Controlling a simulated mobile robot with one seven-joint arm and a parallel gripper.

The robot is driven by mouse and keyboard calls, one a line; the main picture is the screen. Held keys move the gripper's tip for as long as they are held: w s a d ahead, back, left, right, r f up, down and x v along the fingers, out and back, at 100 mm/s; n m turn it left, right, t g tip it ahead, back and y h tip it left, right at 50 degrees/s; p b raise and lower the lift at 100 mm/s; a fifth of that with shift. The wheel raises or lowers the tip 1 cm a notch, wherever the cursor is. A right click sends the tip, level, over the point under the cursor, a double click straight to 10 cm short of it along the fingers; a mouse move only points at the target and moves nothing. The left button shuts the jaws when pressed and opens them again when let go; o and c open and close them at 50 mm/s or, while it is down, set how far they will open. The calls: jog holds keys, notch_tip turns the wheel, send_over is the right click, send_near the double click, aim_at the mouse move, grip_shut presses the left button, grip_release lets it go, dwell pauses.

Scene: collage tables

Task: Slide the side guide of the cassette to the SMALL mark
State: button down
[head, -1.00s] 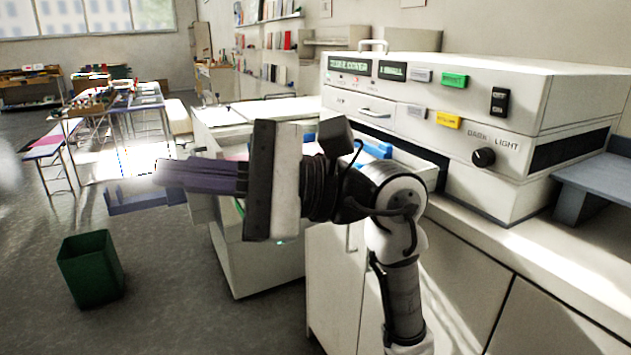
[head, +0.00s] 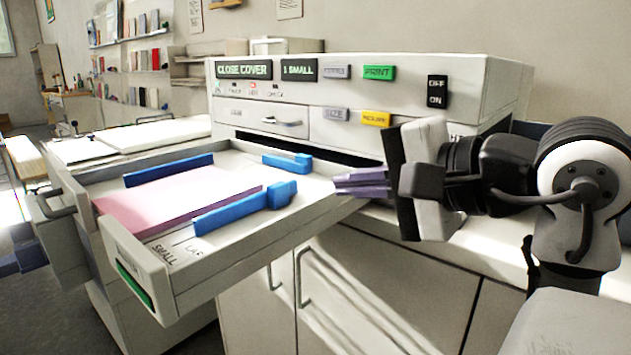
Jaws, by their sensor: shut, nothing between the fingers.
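The cassette (head: 130,266) is a white drawer pulled out of the copier at the left centre. Pink paper (head: 165,200) lies in it. The blue side guide (head: 230,212) stands along the paper's near side, with a raised block at its right end. The SMALL mark (head: 164,254) is printed on the cassette's front left floor, with a second, partly hidden label (head: 194,246) to its right, by the guide's left end. My gripper (head: 336,184) is shut and empty, its purple fingers pointing left over the cassette's right edge, to the right of the guide and apart from it.
The copier (head: 450,85) stands behind, with displays reading CLOSE COVER and 1 SMALL. A blue rail (head: 168,170) lies along the paper's far side and a blue stop (head: 287,162) stands at the back. White cabinets (head: 370,290) are below. Open space is above the cassette.

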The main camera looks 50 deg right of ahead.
aim_at(283, 189)
jog(key=x, duration=0.8)
jog(key=shift+w+a+f, duration=0.1)
jog(key=shift+w+f, duration=0.05)
jog(key=shift+w, duration=0.2)
jog(key=shift+w, duration=0.1)
jog(key=shift+w+a, duration=0.15)
jog(key=shift+w, duration=1.3)
jog(key=shift+s, duration=0.15)
